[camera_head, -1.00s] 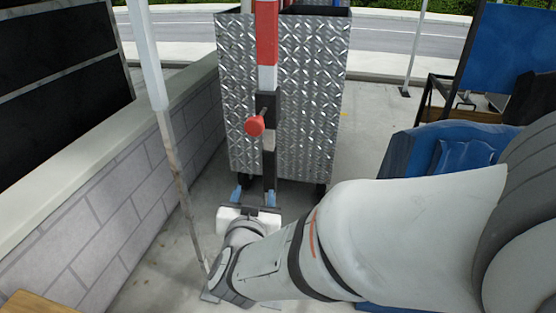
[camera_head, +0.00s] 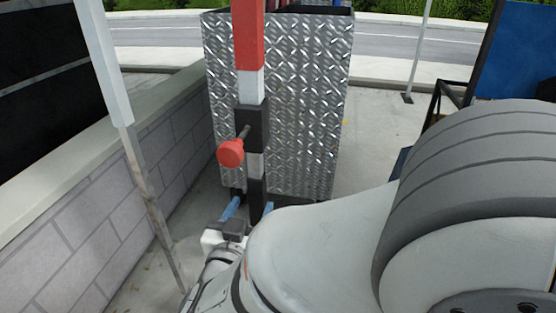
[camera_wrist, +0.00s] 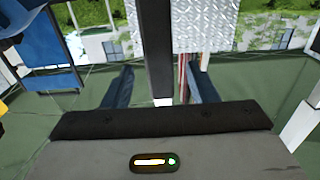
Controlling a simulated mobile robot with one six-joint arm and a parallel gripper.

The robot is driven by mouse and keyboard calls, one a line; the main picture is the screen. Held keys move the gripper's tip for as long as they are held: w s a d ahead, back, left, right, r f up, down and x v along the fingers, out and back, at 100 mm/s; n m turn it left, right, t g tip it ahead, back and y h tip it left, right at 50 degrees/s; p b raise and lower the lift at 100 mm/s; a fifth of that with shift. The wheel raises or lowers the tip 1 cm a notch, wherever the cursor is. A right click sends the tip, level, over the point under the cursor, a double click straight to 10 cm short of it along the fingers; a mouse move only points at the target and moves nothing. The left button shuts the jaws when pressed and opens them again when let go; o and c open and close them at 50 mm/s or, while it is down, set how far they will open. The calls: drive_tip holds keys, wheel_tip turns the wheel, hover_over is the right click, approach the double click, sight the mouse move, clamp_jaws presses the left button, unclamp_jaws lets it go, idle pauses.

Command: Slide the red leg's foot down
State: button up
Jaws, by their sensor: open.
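The red leg (camera_head: 249,40) is an upright post banded red and white, in front of a metal diamond-plate box. A black clamp (camera_head: 251,125) with a red knob (camera_head: 230,153) sits on it. Below the clamp, the foot (camera_head: 256,168) shows black and white bands; its bottom end is hidden behind my arm. My gripper (camera_head: 249,209) is open low at the leg, with its blue fingers to either side in the picture. In the wrist view, the dark leg (camera_wrist: 157,50) runs down between the open fingers of my gripper (camera_wrist: 160,87), with visible gaps on both sides.
The diamond-plate box (camera_head: 305,90) stands close behind the leg. A white pole (camera_head: 105,65) and a low block wall (camera_head: 75,225) stand to the left. A thin post (camera_head: 418,50) and a blue panel (camera_head: 515,55) are at right. Concrete floor is open right of the box.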

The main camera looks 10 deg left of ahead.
sight(256, 198)
drive_tip(key=w, duration=0.4)
drive_tip(key=w+b, duration=0.1)
drive_tip(key=w, duration=0.1)
drive_tip(key=shift+w+d, duration=0.25)
drive_tip(key=shift+c, duration=0.3)
clamp_jaws()
